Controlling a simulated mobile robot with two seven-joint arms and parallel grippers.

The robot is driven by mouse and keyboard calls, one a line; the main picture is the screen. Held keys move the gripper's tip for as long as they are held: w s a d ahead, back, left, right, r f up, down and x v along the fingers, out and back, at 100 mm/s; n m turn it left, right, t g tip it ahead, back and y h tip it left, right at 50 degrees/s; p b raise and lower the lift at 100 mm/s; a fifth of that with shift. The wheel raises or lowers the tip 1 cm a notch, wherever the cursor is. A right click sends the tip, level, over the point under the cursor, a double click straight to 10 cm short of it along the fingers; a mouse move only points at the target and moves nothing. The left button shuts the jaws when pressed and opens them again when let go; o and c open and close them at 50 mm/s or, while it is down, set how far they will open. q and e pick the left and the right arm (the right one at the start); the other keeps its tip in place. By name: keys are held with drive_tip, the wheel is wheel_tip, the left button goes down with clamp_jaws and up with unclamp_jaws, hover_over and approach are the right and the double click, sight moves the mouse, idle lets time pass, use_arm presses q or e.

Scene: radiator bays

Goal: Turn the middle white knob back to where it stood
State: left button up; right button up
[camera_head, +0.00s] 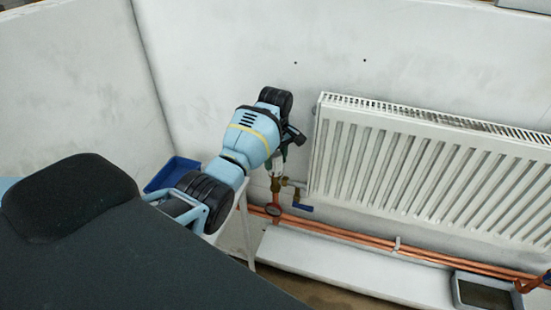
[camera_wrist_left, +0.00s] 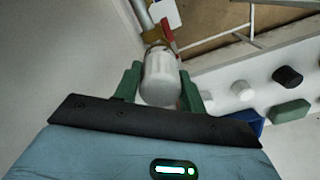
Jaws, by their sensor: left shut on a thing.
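A white knob (camera_wrist_left: 160,80) sits on a brass valve fitting (camera_wrist_left: 155,35) with a red part beside it in the left wrist view. My left gripper's green fingers (camera_wrist_left: 162,84) stand on both sides of the knob and are shut on it. In the head view my left gripper (camera_head: 279,158) points down at the valve pipework by the radiator's left end, and the knob is mostly hidden there. I see no mark on the knob that tells its angle. My right gripper is not in view.
The white radiator (camera_head: 420,175) hangs close to the right of the gripper. Copper pipes (camera_head: 360,238) run low above a white ledge (camera_head: 350,268). A blue bin (camera_head: 172,172) stands behind my arm. Loose white pieces, a black knob (camera_wrist_left: 287,76) and a green block (camera_wrist_left: 289,111) lie on a white surface.

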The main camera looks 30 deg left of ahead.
sight(276, 154)
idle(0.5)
use_arm(q)
drive_tip(key=o, duration=1)
drive_tip(key=shift+r, duration=0.15)
drive_tip(key=shift+r, duration=3.8)
